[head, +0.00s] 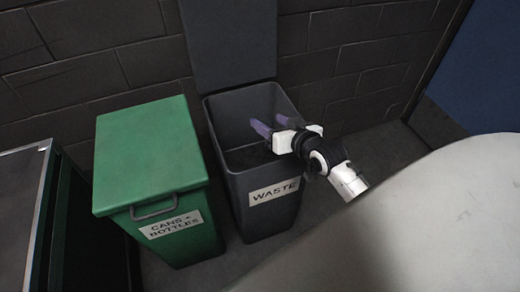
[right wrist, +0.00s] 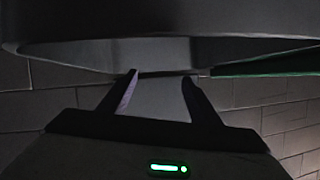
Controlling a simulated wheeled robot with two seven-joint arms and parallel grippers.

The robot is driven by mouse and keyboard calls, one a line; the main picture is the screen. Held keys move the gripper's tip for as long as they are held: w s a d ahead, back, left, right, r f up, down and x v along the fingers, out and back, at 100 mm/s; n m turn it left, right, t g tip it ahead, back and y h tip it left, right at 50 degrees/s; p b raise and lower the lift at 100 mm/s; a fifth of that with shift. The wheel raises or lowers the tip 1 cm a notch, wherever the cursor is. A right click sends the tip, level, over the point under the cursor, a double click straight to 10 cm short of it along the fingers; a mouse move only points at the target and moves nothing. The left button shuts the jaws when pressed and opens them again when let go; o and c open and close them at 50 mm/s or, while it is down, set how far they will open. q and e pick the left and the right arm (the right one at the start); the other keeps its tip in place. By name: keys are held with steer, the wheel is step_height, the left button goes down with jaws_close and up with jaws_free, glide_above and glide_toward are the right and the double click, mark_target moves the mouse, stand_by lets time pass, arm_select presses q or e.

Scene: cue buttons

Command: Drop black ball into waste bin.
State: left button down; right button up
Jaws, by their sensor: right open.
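The dark grey waste bin (head: 268,215), labelled "WASTE", stands in the middle of the head view with its lid (head: 230,42) raised against the wall. My right gripper (head: 269,123) is at the bin's opening, reaching in from the right over its right rim. Its two purple fingers are spread apart with nothing visible between them. The open fingers (right wrist: 160,77) also show in the right wrist view, empty. No black ball is visible in either view; the deep inside of the bin is dark and partly hidden. My left gripper is not in view.
A green bin (head: 150,155) labelled "CANS + BOTTLES", with its lid shut, stands just left of the waste bin. A grey-topped cabinet (head: 22,190) is at the far left. A dark block wall (head: 95,55) stands close behind the bins.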

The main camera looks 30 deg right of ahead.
steer(key=p+v, duration=0.1)
steer(key=v, duration=0.6)
steer(key=shift+s, duration=0.2)
steer(key=shift+r, duration=0.1)
